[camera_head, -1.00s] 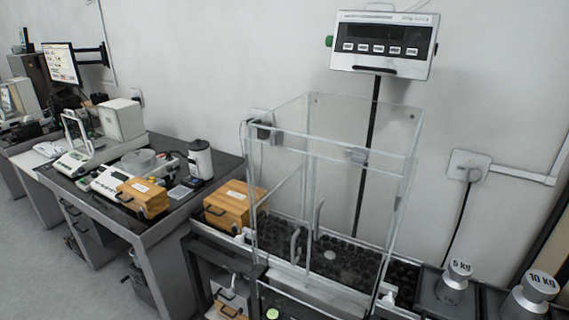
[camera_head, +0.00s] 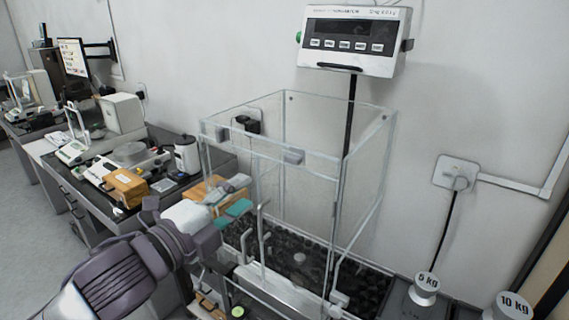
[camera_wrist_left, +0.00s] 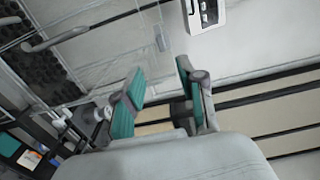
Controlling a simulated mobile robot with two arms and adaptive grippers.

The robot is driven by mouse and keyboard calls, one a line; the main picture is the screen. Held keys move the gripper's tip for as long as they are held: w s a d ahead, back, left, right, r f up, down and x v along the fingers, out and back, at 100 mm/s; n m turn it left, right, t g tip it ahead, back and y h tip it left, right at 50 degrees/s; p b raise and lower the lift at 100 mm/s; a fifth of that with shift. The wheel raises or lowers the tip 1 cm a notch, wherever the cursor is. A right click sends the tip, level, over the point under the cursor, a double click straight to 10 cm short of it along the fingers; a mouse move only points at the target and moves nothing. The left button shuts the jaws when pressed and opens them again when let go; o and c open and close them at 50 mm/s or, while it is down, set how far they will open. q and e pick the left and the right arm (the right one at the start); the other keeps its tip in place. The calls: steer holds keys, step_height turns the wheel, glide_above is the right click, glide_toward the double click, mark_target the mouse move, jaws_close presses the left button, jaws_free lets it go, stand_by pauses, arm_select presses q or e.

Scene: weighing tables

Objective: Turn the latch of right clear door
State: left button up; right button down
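The clear glass enclosure (camera_head: 365,190) stands in the middle of the head view, with upright handles on its front. A small grey latch (camera_head: 292,156) sits at the top of the front, towards the right door (camera_head: 305,210). A similar grey block also shows in the left wrist view (camera_wrist_left: 160,42), beyond the fingertips. My left gripper (camera_head: 226,203) is left of the enclosure's front, lower than the latch and apart from it. Its teal-padded fingers are spread and empty in the left wrist view (camera_wrist_left: 160,95). My right gripper is not in view.
A scale display (camera_head: 352,40) stands on a pole behind the enclosure. Weights marked 5 kg (camera_head: 424,288) and 10 kg (camera_head: 510,308) are at the lower right. A wooden box (camera_head: 203,190) is partly hidden behind my left gripper. A side table with instruments is at left.

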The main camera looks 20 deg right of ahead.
arm_select(q)
steer(key=p, duration=0.2)
glide_toward(290, 162)
steer(key=d, duration=0.1)
steer(key=p+x, duration=0.2)
steer(key=x, duration=0.5)
steer(key=shift+w+r, duration=0.15)
steer(key=shift+w, duration=0.2)
steer(key=shift+w+d, duration=0.25)
steer(key=shift+d, duration=0.1)
steer(key=shift+c, duration=0.2)
jaws_close()
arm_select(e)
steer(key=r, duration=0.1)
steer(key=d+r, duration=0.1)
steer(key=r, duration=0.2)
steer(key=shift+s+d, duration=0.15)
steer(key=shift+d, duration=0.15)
